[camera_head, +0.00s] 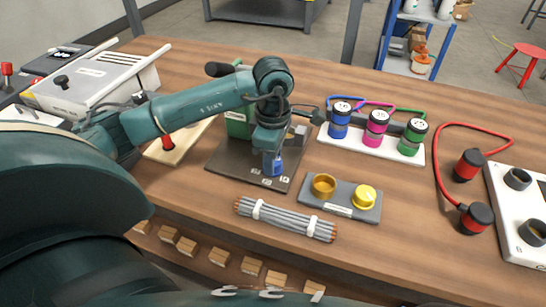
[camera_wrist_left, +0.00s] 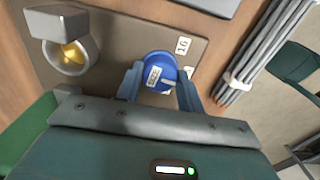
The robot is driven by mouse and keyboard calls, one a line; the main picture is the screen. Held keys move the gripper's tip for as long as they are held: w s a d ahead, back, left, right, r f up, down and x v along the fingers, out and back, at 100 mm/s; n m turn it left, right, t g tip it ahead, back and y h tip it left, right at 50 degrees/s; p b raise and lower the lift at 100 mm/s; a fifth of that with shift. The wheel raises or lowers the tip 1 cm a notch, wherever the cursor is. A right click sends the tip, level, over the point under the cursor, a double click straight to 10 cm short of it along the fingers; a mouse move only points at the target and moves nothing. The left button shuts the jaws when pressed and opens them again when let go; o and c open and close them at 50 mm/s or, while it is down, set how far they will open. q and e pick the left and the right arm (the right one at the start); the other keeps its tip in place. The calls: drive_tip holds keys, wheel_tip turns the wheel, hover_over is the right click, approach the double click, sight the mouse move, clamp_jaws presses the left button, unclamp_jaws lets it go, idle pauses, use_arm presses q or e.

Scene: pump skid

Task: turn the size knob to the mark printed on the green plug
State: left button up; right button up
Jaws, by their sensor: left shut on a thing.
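The size knob, a round blue knob (camera_wrist_left: 159,69) with a white label on its top, sits on a dark plate (camera_wrist_left: 118,65) in the left wrist view. My left gripper (camera_wrist_left: 160,84) is shut on it, one finger on each side. In the head view the gripper (camera_head: 273,167) points down at the plate (camera_head: 226,166). A printed 16 shows beside the knob; another mark is partly hidden by a finger. The green plug (camera_head: 411,139) stands at the right end of a white rack; the mark on its top is too small to read surely.
Blue (camera_head: 339,121) and pink (camera_head: 376,130) plugs share the white rack (camera_head: 350,150). In front lie a grey block (camera_head: 340,199) with brass and yellow fittings and a bundle of grey rods (camera_head: 286,220). A red cable (camera_head: 437,165) with black-and-red connectors lies right. Wood is bare between.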

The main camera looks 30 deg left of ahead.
use_arm(q)
drive_tip(key=shift+n, duration=0.6)
drive_tip(key=o, duration=1)
drive_tip(key=shift+r, duration=0.1)
wheel_tip(320, 180, up, 13)
drive_tip(key=shift+p, duration=0.4)
